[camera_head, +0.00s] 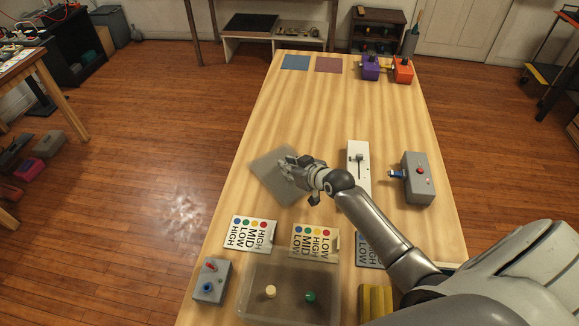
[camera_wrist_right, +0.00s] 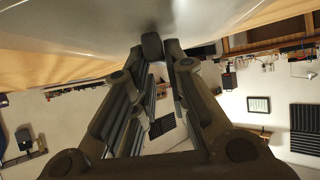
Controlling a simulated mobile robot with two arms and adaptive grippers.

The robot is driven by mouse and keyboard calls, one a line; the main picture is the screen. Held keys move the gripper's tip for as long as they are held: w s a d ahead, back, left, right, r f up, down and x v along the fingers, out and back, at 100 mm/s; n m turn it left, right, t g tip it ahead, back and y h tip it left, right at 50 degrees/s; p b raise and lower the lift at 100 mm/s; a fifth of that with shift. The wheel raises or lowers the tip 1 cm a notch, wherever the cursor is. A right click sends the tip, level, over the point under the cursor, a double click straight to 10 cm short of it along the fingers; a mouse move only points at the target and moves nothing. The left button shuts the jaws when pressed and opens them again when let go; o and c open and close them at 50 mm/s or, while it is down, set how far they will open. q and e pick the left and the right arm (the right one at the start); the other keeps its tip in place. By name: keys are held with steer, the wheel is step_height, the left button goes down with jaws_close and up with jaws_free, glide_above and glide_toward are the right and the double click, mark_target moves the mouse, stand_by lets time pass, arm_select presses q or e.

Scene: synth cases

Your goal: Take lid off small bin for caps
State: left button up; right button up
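A grey, see-through flat panel that looks like the bin lid (camera_head: 268,180) is over the left half of the table, away from the bin and turned at an angle. My right gripper (camera_head: 289,164) is at the panel's right part and hides some of it. In the right wrist view my right gripper's fingertips (camera_wrist_right: 163,46) are nearly together against a pale surface, seemingly on the lid's grip, which is hard to make out. The see-through bin (camera_head: 246,307) stands at the near end, uncovered, with a cream cap (camera_head: 270,292) and a green cap (camera_head: 310,296) in it. My left gripper is not in view.
Label cards (camera_head: 250,233) lie behind the bin. A grey button box (camera_head: 211,281) stands left of it. A white switch panel (camera_head: 357,190) and a grey box (camera_head: 418,179) are to the right. Purple (camera_head: 370,68) and orange (camera_head: 403,71) boxes stand far off. The table's far middle is clear.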

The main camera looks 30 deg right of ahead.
steer(key=o, duration=0.4)
steer(key=shift+s, duration=0.1)
steer(key=v, duration=1.2)
steer(key=shift+d, duration=0.1)
